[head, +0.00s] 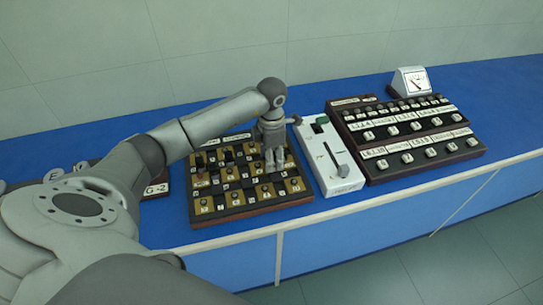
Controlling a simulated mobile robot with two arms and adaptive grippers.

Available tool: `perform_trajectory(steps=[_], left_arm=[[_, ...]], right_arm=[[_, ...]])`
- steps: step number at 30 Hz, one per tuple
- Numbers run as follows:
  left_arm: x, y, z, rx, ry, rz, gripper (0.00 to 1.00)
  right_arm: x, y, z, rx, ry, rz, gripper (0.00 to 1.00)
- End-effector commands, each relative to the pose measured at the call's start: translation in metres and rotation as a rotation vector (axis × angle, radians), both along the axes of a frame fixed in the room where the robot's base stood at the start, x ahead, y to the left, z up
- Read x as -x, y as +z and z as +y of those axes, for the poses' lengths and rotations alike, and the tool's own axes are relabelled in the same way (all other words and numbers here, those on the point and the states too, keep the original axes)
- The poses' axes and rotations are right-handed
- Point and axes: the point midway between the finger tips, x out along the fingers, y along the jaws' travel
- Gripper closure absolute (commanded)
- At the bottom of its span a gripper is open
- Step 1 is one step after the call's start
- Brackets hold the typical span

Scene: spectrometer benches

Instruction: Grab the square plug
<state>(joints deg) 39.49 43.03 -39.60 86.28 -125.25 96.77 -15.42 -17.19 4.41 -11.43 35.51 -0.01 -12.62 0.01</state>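A dark panel with gold and black squares (237,198) lies on the blue bench. It carries several small plugs or sockets, too small for me to tell which one is the square plug. My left gripper (274,165) points down over the right part of this panel. It hides the squares behind it. Its fingertips are at or just above the panel surface, and I cannot tell whether they touch anything or hold a plug. My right gripper is not in view.
A white box with a slider lever (334,172) stands right of the panel. A dark stepped console with white buttons (405,150) and a small white meter (411,80) are further right. The blue bench top (120,110) is clear behind my arm.

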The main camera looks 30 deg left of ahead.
Motion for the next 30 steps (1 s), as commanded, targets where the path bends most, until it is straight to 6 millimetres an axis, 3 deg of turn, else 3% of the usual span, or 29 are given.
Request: perform_trajectory(steps=[7, 18, 30], left_arm=[[0.0, -0.0024, -0.0001, -0.001, -0.001, -0.001, 0.53], [-0.0001, -0.002, -0.0001, 0.0, -0.001, 0.0, 1.0], [-0.001, 0.0024, 0.0003, 0.0, -0.001, -0.004, 1.0]], right_arm=[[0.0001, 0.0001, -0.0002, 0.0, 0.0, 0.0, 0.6], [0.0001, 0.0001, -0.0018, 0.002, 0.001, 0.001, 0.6], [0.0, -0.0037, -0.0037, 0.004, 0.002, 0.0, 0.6]])
